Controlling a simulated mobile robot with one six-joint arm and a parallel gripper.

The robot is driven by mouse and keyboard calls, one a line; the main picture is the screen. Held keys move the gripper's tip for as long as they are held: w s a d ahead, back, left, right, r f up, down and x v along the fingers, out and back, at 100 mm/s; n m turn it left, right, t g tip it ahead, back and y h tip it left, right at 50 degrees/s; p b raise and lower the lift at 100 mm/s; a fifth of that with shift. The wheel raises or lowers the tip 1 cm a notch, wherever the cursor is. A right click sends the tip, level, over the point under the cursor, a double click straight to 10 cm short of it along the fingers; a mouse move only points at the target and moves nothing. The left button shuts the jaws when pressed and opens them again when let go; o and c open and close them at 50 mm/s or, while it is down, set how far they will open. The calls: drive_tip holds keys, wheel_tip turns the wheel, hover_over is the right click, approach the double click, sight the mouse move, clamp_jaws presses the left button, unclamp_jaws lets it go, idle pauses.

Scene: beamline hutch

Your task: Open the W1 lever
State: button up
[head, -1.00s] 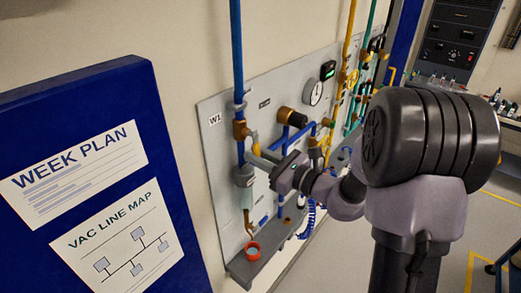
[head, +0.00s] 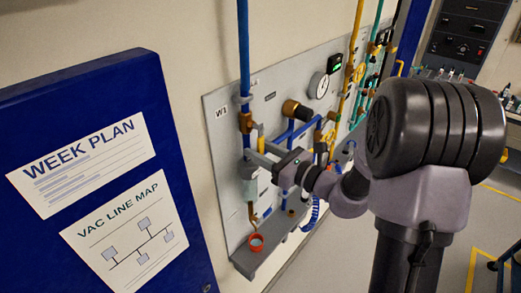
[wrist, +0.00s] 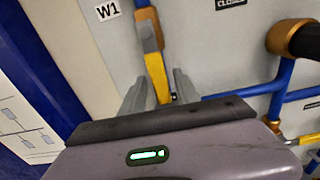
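The W1 lever (wrist: 153,62) is a yellow handle hanging down from a brass valve on a blue pipe, beside the W1 label (wrist: 107,10). In the head view the lever (head: 261,137) shows as a small yellow bar just right of the brass valve (head: 246,122). My gripper (wrist: 160,88) is open, with one grey finger on each side of the lever's lower part in the wrist view. I cannot tell whether either finger touches it. In the head view my gripper (head: 258,155) is at the panel, below the valve.
The grey panel (head: 221,135) carries more pipes, a round gauge (head: 318,85) and a brass fitting (head: 297,110) to the right. A blue board (head: 170,220) with posters stands at the left.

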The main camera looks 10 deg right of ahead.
drive_tip(key=b+v, duration=0.2)
drive_tip(key=v, duration=1.5)
drive_tip(key=shift+s+d+b, duration=0.15)
drive_tip(key=shift+s+b, duration=0.05)
drive_tip(key=shift+b, duration=0.1)
drive_tip(key=shift+r, duration=0.1)
